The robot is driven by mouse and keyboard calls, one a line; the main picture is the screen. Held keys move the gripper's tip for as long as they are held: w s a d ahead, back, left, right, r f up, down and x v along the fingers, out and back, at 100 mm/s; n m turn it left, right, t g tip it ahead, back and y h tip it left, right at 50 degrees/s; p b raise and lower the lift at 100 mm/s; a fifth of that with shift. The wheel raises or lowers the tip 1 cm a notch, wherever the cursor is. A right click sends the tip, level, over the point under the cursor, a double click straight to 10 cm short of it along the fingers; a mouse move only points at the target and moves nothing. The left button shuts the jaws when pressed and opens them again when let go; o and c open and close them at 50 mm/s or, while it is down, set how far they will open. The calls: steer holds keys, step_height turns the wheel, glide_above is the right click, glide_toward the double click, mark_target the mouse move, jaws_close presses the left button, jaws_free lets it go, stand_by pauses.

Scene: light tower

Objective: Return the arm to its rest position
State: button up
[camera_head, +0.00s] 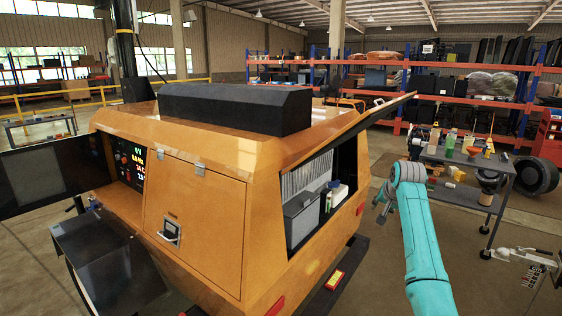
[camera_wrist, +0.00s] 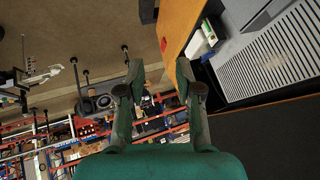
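My teal arm (camera_head: 422,240) reaches up from the lower right in the head view. My gripper (camera_head: 381,208) hangs beside the right side of the orange light tower (camera_head: 205,215), apart from it. In the wrist view my gripper (camera_wrist: 160,72) has its two fingers spread with nothing between them. The tower's side hatch (camera_head: 372,116) is raised. Inside the opening are a grey battery-like box (camera_head: 302,218) and a small white container (camera_head: 339,194) with a green part. The container (camera_wrist: 201,40) also shows right of my gripper in the wrist view.
A grey cart (camera_head: 470,162) with several bottles and tools stands to the right, near a black tyre (camera_head: 536,175). Orange and blue shelves (camera_head: 440,68) line the back. An open control-panel door (camera_head: 45,172) juts out at left. Some floor is clear between tower and cart.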

steer(key=s+a+f, duration=0.2)
steer(key=s+f, duration=0.1)
steer(key=f, duration=0.5)
steer(key=s+a+f+n+t, duration=0.1)
steer(key=s+f, duration=0.3)
steer(key=f, duration=0.5)
steer(key=s+a+f, duration=0.2)
steer(key=s+f, duration=0.1)
steer(key=f, duration=0.5)
steer(key=s+a+f+n+t, duration=0.1)
steer(key=s+a+f, duration=0.1)
steer(key=s+f, duration=0.7)
steer(key=s+a+f+n+t, duration=0.1)
steer(key=s+a+f, duration=0.35)
steer(key=s, duration=0.85)
steer(key=s+a+n+t, duration=0.1)
steer(key=s+t, duration=0.1)
steer(key=s, duration=2.3)
steer(key=s+a+r+n+t, duration=0.2)
steer(key=s+r, duration=1.8)
steer(key=s, duration=0.1)
steer(key=shift+r, duration=0.2)
